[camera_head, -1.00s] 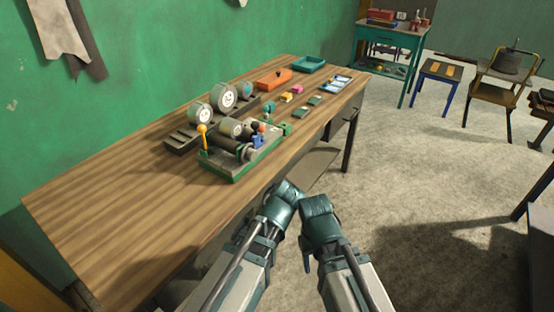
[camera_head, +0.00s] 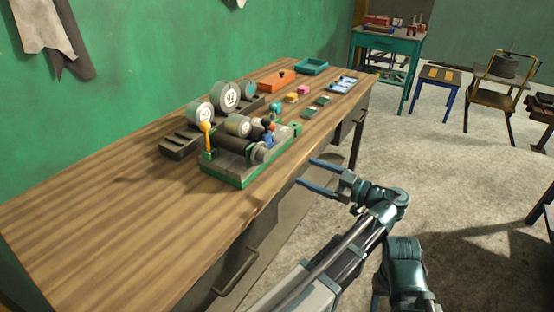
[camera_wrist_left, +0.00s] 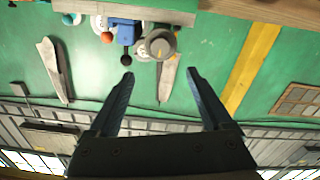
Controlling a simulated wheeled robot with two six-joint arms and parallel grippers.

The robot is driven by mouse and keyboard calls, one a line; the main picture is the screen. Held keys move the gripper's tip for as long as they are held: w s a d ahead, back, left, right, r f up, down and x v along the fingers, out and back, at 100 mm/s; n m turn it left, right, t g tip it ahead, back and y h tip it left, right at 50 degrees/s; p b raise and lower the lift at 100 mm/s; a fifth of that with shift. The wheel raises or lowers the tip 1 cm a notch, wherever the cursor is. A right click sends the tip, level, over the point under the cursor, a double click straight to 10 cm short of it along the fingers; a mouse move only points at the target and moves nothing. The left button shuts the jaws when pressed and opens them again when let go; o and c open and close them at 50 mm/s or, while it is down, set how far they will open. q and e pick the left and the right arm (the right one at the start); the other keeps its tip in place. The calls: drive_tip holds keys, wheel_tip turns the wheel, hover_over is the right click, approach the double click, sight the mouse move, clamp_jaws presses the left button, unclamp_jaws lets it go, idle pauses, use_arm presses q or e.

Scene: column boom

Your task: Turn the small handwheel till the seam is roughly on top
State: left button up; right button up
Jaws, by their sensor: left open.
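A small machine with a green-edged base (camera_head: 226,178) stands on the workbench. Its small handwheel (camera_head: 261,154) is a grey disc at the end facing my left gripper. In the left wrist view the round grey handwheel (camera_wrist_left: 161,44) carries a short pale yellowish line, which may be the seam. My left gripper (camera_head: 306,173) is open and empty beside the bench's front edge, apart from the machine. In the wrist view its fingers (camera_wrist_left: 160,73) point toward the handwheel without touching it. My right arm shows at the lower right; its gripper is out of view.
A blue part (camera_wrist_left: 125,33) with a dark ball knob sits close beside the handwheel. A yellow-topped lever (camera_head: 206,128) rises at the machine's near left. Dial-faced rolls (camera_head: 229,97) stand behind. An orange tray (camera_head: 277,80) lies farther back. The bench's near left is clear.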

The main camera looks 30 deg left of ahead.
sight(267, 156)
use_arm(q)
drive_tip(key=a, duration=0.9)
drive_tip(key=w+a, duration=0.1)
drive_tip(key=a, duration=0.3)
drive_tip(key=shift+a, duration=0.3)
drive_tip(key=shift+c, duration=0.3)
clamp_jaws()
drive_tip(key=shift+m, duration=0.3)
